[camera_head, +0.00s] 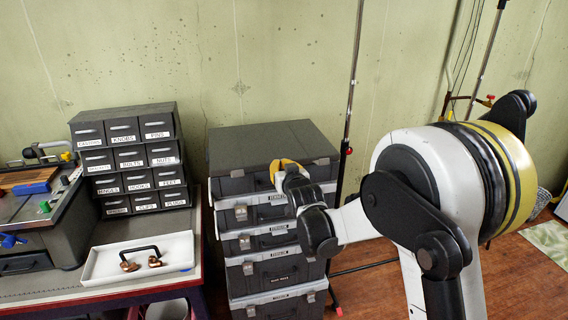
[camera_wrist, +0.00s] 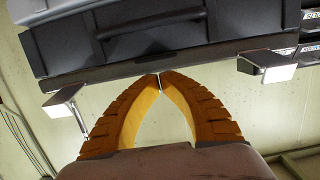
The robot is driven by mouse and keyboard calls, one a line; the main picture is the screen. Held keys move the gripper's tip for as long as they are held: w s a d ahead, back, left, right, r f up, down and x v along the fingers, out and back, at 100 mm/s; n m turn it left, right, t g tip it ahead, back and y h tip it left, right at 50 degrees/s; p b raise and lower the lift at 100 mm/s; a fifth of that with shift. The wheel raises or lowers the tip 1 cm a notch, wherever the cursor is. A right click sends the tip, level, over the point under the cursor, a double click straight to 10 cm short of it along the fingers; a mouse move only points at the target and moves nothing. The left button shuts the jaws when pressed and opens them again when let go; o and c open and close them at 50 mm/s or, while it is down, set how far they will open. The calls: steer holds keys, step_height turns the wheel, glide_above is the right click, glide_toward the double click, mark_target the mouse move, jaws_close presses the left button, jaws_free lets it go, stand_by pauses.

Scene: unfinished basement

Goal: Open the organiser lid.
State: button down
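The organiser (camera_head: 237,186) is the dark grey case at the top of a stack of similar cases. Its flat lid (camera_head: 265,143) looks shut in the head view. In the wrist view, which looks upside down, the organiser's front (camera_wrist: 60,38) shows a bar handle (camera_wrist: 150,22) and two pale latches (camera_wrist: 65,98) (camera_wrist: 268,66) that stick out near the lid edge. My gripper (camera_head: 283,165) is at the front edge of the organiser. In the wrist view its yellow fingertips (camera_wrist: 160,78) meet at the lid's edge, with nothing visible between them. Whether they touch the lid I cannot tell.
To the left, a bench (camera_head: 50,295) holds a labelled drawer cabinet (camera_head: 127,157) and a white tray (camera_head: 100,264) with a black handle and copper-coloured pieces. A thin upright pole (camera_head: 350,100) stands just right of the stack. The wall (camera_head: 180,60) is behind it.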

steer(key=shift+r, duration=0.65)
steer(key=w+a+r+p, duration=0.1)
steer(key=w+r+p, duration=0.3)
steer(key=r, duration=0.6)
steer(key=p, duration=0.2)
steer(key=shift+w+a+p, duration=0.15)
steer(key=shift+p, duration=0.15)
steer(key=w+a+r+p, duration=0.2)
steer(key=w+r+p, duration=0.2)
steer(key=w+r, duration=0.3)
steer(key=shift+x, duration=0.85)
steer(key=shift+w+r, duration=0.1)
steer(key=shift+r, duration=0.05)
stand_by(0.5)
